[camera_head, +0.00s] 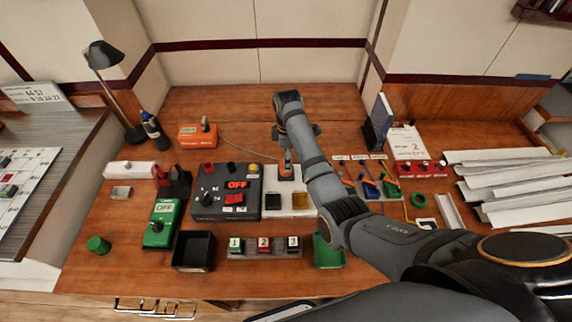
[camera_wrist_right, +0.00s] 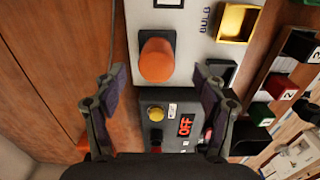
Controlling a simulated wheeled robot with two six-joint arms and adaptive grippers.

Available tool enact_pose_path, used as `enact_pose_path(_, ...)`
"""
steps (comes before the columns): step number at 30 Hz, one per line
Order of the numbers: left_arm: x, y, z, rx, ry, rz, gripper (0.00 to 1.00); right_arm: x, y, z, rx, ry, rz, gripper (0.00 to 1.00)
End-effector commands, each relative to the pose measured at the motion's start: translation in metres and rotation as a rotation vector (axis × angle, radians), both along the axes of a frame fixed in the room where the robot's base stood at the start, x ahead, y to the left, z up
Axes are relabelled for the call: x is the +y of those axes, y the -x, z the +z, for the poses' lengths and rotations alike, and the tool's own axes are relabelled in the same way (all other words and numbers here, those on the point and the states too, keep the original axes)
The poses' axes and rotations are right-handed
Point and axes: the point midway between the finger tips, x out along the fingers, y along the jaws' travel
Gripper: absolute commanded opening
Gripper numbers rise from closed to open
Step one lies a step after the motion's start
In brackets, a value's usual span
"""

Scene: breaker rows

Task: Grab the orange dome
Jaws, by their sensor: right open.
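The orange dome (camera_wrist_right: 156,60) is a rounded cap on a dark square base, mounted on a pale panel (camera_wrist_right: 194,50). In the head view a small part of the orange dome (camera_head: 286,169) shows below my right wrist, and the wrist partly hides it. My right gripper (camera_wrist_right: 160,82) is open and empty, with one finger on each side of the picture. The dome lies ahead of the gap, roughly centred between the fingertips, and no finger appears to touch it. My left gripper is in neither view.
A dark box with a red OFF display (camera_head: 237,185) and a yellow button (camera_wrist_right: 156,113) stands beside the panel. A yellow open box (camera_wrist_right: 238,22) sits on the panel. An orange box (camera_head: 197,137) stands behind left. Switch rows (camera_head: 372,180) stand to the right.

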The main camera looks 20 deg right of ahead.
Motion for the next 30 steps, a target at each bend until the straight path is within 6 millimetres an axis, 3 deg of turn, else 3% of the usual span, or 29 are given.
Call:
enact_pose_path(9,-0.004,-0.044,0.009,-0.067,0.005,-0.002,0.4,0.002,-0.001,-0.022,0.004,0.0,0.0,0.72)
enact_pose_path(15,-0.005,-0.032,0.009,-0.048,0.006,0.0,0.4,0.003,-0.004,-0.054,0.001,0.0,0.0,0.72)
enact_pose_path(23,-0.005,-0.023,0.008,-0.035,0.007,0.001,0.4,0.003,-0.004,-0.059,-0.001,-0.001,0.0,0.72)
enact_pose_path(30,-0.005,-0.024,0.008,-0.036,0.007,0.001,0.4,0.003,-0.004,-0.059,0.0,0.0,0.0,0.42)
